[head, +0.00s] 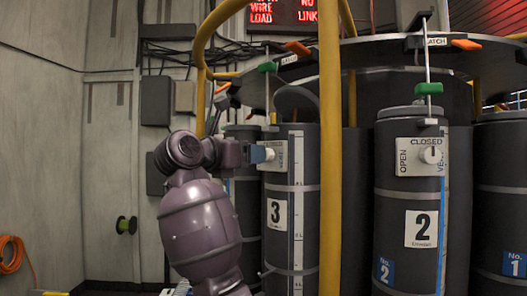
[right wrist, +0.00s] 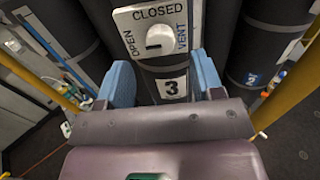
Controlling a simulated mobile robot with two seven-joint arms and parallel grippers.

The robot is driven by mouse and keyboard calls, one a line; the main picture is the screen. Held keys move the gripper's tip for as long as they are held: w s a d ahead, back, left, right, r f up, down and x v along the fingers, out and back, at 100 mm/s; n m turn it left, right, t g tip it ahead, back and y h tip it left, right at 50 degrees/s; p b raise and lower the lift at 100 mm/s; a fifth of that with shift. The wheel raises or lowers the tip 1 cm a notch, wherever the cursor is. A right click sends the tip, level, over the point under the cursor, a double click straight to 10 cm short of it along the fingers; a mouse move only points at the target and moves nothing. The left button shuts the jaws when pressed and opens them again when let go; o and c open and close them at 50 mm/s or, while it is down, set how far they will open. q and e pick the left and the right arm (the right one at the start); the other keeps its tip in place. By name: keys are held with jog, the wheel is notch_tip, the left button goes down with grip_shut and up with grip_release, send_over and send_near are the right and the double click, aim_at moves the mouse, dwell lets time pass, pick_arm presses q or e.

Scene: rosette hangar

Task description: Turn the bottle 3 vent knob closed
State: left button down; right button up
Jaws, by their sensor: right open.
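Bottle 3 (head: 276,240) is a dark grey cylinder with a white "3" label, left of the yellow post in the head view. Its white vent plate (right wrist: 140,18) reads OPEN at left, CLOSED at top and VENT at right in the right wrist view. The round white vent knob (right wrist: 158,38) is on this plate; its grip bar seems to lie roughly level, towards the OPEN side. My right gripper (right wrist: 161,60) is open, its blue fingers spread left and right below the knob in that view, with nothing between them. In the head view the right gripper (head: 262,154) is close to the plate; contact cannot be told.
Bottle 2 (head: 405,280) stands to the right, its knob (head: 432,155) by CLOSED. A yellow post (head: 330,190) rises between the bottles, right of my arm. A dark curved rack (head: 385,52) with green and orange handles is above. An orange hose (head: 12,255) hangs far left.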

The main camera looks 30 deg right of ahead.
pick_arm(q)
jog(key=shift+s+a+r+p, duration=0.15)
jog(key=shift+s+p, duration=0.25)
jog(key=shift+p, duration=0.2)
pick_arm(e)
jog(key=x, duration=0.5)
jog(key=shift+w+d, duration=0.1)
jog(key=shift+d, duration=0.2)
jog(key=c, duration=0.9)
